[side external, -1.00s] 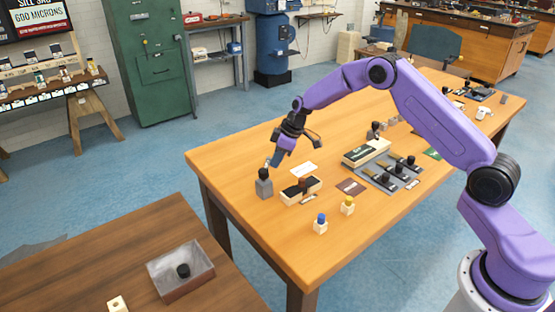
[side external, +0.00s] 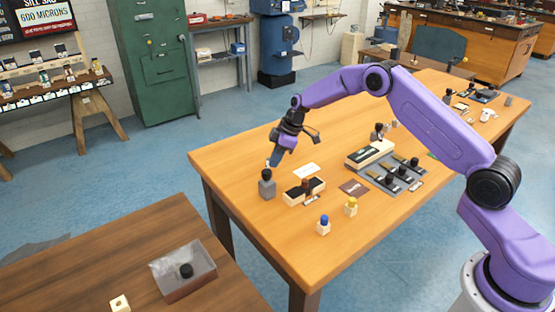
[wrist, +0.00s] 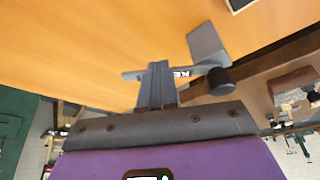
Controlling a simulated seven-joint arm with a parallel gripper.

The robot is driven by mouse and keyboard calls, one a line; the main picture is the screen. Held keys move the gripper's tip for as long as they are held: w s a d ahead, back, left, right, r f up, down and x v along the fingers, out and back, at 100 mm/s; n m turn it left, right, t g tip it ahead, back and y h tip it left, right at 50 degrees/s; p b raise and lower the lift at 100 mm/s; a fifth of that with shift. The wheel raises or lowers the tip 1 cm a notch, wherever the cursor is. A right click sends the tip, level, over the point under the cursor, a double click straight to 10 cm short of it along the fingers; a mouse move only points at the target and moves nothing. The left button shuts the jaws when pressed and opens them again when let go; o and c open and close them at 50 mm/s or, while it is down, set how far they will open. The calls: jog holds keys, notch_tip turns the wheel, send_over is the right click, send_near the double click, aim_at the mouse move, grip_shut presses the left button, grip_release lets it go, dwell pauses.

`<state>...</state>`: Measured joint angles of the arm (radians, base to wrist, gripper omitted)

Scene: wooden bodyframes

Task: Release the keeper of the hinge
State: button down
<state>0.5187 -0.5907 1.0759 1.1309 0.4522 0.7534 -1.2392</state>
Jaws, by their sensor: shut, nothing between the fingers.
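A grey block with a black knob (side external: 267,186) stands near the left end of the orange wooden table. In the wrist view, the grey block (wrist: 205,42) and its black knob (wrist: 220,81) are just right of my fingers. A grey bar with a partly hidden label reading "KE" (wrist: 182,73) crosses behind the fingertips, beside the block. My gripper (wrist: 157,68) is shut and empty. In the side view, my gripper (side external: 273,162) is just above and behind the block. I cannot tell whether the fingers touch the bar. No hinge can be made out clearly.
A pale block with a dark top (side external: 303,191) lies right of the grey block. A grey mat (side external: 377,183) with several dark-knobbed parts is farther right. Blue-topped (side external: 323,226) and yellow-topped (side external: 351,206) blocks stand near the front edge. A clear-sided box (side external: 180,287) sits on the lower table.

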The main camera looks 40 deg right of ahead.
jog(key=w+a+n, duration=0.1)
jog(key=n+g, duration=0.1)
jog(key=n, duration=0.1)
jog(key=shift+w+a+f+n, duration=0.1)
jog(key=shift+w+a+n, duration=0.2)
jog(key=shift+w+a, duration=0.6)
jog(key=shift+a, duration=0.2)
